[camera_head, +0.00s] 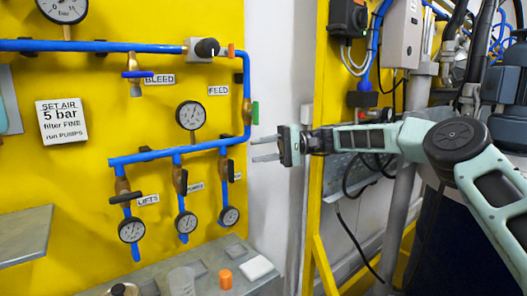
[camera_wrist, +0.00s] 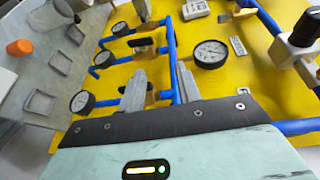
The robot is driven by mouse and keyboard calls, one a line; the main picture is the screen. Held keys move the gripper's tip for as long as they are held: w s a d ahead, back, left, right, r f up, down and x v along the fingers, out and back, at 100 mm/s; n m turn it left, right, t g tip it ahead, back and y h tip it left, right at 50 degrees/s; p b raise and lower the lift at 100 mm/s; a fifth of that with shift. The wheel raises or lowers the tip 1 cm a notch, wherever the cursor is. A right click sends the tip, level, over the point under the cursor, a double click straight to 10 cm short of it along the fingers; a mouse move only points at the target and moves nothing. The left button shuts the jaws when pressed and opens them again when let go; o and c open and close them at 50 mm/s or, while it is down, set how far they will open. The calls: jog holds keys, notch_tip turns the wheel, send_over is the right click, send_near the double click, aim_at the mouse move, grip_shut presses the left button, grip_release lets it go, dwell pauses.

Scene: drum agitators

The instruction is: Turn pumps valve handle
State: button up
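The pumps valve handle (camera_head: 181,181) is a dark lever on the middle of three short branches under the blue manifold pipe, beside a small, blurred label. It lies roughly along its branch. In the wrist view the middle branch's black handle (camera_wrist: 143,42) shows beyond the fingers. Its gauge (camera_head: 186,222) hangs below. My gripper (camera_head: 257,149) is open and empty, to the right of the manifold, fingers pointing left at the panel. In the wrist view the two grey fingers (camera_wrist: 160,85) are spread apart, with the blue pipe behind the gap. They appear clear of the handle.
The lifts valve handle (camera_head: 126,198) is left of the pumps one, and another branch handle (camera_head: 230,171) is to its right. A gauge (camera_head: 191,115) sits above the manifold. A grey shelf (camera_head: 210,262) with an orange cap (camera_head: 226,279) lies below. A vertical blue pipe stands near my fingertips.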

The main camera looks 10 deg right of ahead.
dwell(0.4)
jog(key=n+t+h+p, duration=0.3)
jog(key=t+h+p, duration=0.5)
jog(key=t+p, duration=0.8)
send_near(186, 182)
jog(key=w+a+p, duration=0.1)
jog(key=w, duration=0.1)
jog(key=w+a+f+t+p, duration=0.1)
jog(key=w+a+p, duration=0.1)
jog(key=w+a+t+p, duration=0.1)
jog(key=w, duration=0.2)
jog(key=shift+a+f, duration=0.2)
jog(key=shift+a, duration=0.1)
jog(key=shift+w+a+f+p, duration=0.1)
jog(key=shift+w+a+p, duration=0.15)
jog(key=shift+w+p, duration=0.15)
